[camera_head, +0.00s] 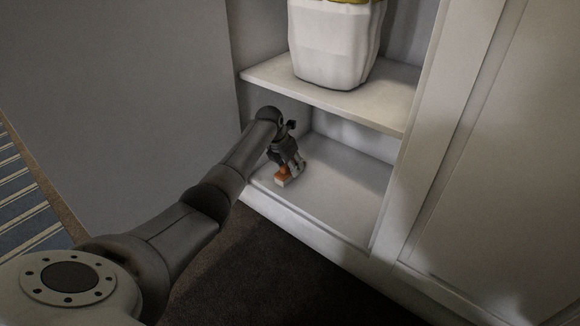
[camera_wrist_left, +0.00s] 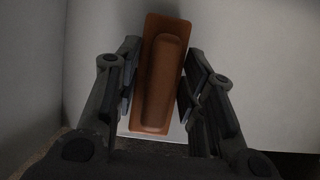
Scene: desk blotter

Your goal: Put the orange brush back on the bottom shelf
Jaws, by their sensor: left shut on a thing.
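The orange brush (camera_head: 281,176) is at the left front of the bottom shelf (camera_head: 335,205), with a pale underside showing. It also shows in the left wrist view (camera_wrist_left: 162,80) as an orange block with a raised handle. My left gripper (camera_head: 290,166) is inside the lower compartment, pointing down, shut on the brush. In the left wrist view its fingers (camera_wrist_left: 160,88) flank the handle on both sides. The brush is at or just above the shelf surface; I cannot tell whether it touches. My right gripper is out of view.
An upper shelf (camera_head: 350,102) bearing a white container (camera_head: 333,45) is above my left gripper. The cabinet's grey side panel (camera_head: 120,90) is at left, and a white door or panel (camera_head: 490,170) at right. The bottom shelf is clear to the right.

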